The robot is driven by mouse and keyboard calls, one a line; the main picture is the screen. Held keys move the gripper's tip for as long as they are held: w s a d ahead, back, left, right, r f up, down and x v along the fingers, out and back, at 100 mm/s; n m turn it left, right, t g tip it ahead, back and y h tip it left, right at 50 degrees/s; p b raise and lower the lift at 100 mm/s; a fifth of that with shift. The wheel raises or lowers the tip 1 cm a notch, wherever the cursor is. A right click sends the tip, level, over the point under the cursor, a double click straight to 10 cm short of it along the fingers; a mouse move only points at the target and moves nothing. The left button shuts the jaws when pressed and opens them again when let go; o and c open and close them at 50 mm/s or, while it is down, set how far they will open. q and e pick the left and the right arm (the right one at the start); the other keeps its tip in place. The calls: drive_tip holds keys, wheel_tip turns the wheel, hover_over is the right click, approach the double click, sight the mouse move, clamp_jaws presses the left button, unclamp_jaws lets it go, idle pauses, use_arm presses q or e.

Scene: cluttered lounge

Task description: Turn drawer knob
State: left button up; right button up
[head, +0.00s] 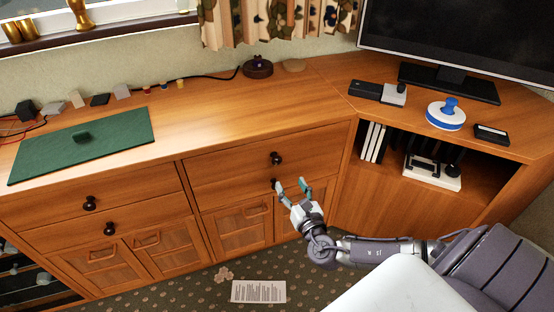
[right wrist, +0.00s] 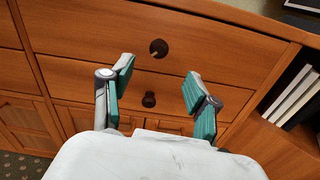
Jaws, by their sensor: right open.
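The wooden cabinet has two stacked drawers on its right part, each with a dark round knob. The upper knob (head: 276,158) is in plain view and also shows in the right wrist view (right wrist: 158,48). The lower knob (right wrist: 149,99) appears between my open fingers in the right wrist view; in the head view it is partly hidden behind a finger. My right gripper (head: 292,185) is open and empty in front of the lower drawer, fingertips toward its front. I cannot tell whether it touches the drawer. My left gripper is not in view.
Two more dark knobs (head: 89,203) (head: 109,228) sit on the left drawers. A green board (head: 85,146) lies on the cabinet top. An open shelf (head: 398,172) with books is at right. A paper sheet (head: 258,291) lies on the floor.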

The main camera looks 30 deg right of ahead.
sight(278, 162)
drive_tip(key=b+x, duration=0.1)
drive_tip(key=x, duration=0.9)
drive_tip(key=shift+w, duration=0.15)
drive_tip(key=shift+x, duration=0.75)
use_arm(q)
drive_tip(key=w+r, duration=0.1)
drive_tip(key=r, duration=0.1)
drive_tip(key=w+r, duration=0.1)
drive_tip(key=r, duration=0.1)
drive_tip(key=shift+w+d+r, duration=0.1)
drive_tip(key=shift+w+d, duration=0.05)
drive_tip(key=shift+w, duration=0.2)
use_arm(e)
clamp_jaws()
